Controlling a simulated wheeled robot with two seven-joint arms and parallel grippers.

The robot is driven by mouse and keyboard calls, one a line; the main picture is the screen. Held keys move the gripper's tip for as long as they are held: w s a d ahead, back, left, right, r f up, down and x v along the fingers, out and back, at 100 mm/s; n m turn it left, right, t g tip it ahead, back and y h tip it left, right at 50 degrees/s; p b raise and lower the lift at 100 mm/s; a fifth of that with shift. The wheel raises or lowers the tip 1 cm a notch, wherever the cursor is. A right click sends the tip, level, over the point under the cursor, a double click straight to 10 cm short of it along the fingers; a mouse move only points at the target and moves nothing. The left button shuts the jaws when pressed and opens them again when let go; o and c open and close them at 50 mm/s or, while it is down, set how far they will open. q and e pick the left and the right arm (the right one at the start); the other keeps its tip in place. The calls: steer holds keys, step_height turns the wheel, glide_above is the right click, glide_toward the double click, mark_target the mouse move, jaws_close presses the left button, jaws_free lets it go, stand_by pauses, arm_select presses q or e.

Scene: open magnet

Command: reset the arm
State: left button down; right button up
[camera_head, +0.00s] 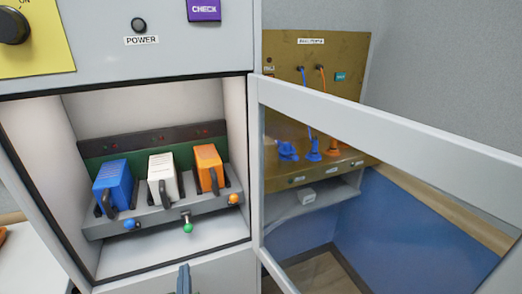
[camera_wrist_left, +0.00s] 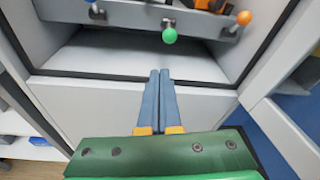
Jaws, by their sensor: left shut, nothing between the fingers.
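My left gripper (camera_head: 184,280) shows only as its fingertips at the bottom edge of the head view, in front of the cabinet below the open compartment. In the left wrist view its two blue-grey fingers (camera_wrist_left: 159,76) lie together, shut and empty, pointing at the compartment's lower front edge. Behind them stands a rack (camera_head: 200,219) with a blue block (camera_head: 111,184), a white block (camera_head: 161,178) and an orange block (camera_head: 208,167). A green-tipped lever (camera_head: 187,228) sticks out of the rack's front and also shows in the left wrist view (camera_wrist_left: 169,36). My right gripper is not in view.
A framed clear door (camera_head: 390,135) stands open to the right of the compartment. Through it a brown panel (camera_head: 283,85) with blue and orange plugs shows. Above are a black knob (camera_head: 12,25), a power button (camera_head: 138,25) and a purple CHECK sign (camera_head: 204,9).

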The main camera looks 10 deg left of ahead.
arm_select(q)
steer(key=s+d+f+n+g+h, duration=0.2)
steer(key=s+f+n, duration=0.2)
steer(key=f, duration=0.4)
steer(key=s+d+f+n+g+h, duration=0.2)
steer(key=s+f+n+g, duration=0.15)
steer(key=f, duration=0.45)
steer(key=s+d+f+n+g+h, duration=0.2)
steer(key=s+f+n, duration=0.15)
steer(key=f, duration=0.55)
steer(key=s+f+n+g, duration=0.2)
steer(key=s+f+n, duration=0.3)
steer(key=s, duration=0.6)
steer(key=s+f+n+g+h, duration=0.1)
steer(key=s+f+n+g, duration=0.2)
steer(key=s+n, duration=0.6)
steer(key=shift+s+f+n, duration=0.3)
steer(key=shift+s+f, duration=0.55)
steer(key=shift+s, duration=0.2)
steer(key=shift+g, duration=0.25)
